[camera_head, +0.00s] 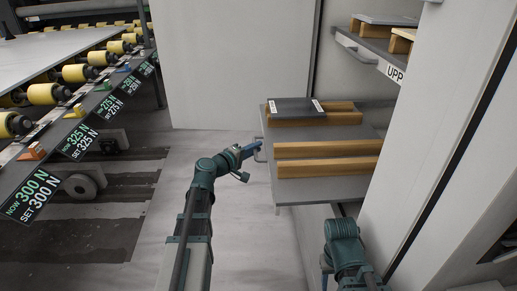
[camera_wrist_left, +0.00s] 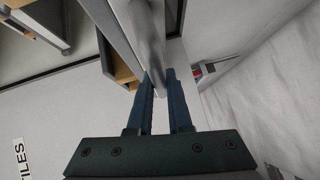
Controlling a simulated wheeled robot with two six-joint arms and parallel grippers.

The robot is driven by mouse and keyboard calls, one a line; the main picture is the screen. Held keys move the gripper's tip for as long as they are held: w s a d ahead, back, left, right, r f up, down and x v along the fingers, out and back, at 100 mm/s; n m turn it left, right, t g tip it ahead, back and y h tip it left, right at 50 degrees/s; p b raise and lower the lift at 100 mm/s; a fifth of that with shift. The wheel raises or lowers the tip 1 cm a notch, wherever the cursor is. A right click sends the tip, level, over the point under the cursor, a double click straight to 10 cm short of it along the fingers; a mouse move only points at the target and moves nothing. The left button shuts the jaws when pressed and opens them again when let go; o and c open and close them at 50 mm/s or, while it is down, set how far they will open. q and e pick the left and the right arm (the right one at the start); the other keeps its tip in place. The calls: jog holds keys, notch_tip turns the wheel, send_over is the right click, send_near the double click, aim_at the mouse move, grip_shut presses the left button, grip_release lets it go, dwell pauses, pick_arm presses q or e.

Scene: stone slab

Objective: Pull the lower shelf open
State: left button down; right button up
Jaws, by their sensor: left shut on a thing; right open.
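The lower shelf (camera_head: 325,188) is a grey tray on the right, extending out from the cabinet below the upper shelf. It carries wooden bars and a dark slab. Its pale handle (camera_head: 259,154) is on the left edge. My left gripper (camera_head: 253,148) is shut on this handle. In the left wrist view the pale handle bar (camera_wrist_left: 148,35) passes between the fingers of my left gripper (camera_wrist_left: 161,85). My right gripper (camera_head: 325,268) is low in the picture, below the shelf and away from it, open and only partly visible.
The upper shelf (camera_head: 372,52) with its own handle is at the top right. A white cabinet panel (camera_head: 425,120) stands at the right. A roller conveyor (camera_head: 70,115) with force displays runs along the left. The floor (camera_head: 235,250) between conveyor and shelf is clear.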

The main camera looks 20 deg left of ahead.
pick_arm(q)
jog(key=c, duration=0.8)
grip_release()
jog(key=shift+c, duration=0.2)
jog(key=p+v, duration=0.2)
jog(key=v, duration=1.1)
jog(key=shift+s, duration=0.4)
jog(key=shift+a, duration=0.1)
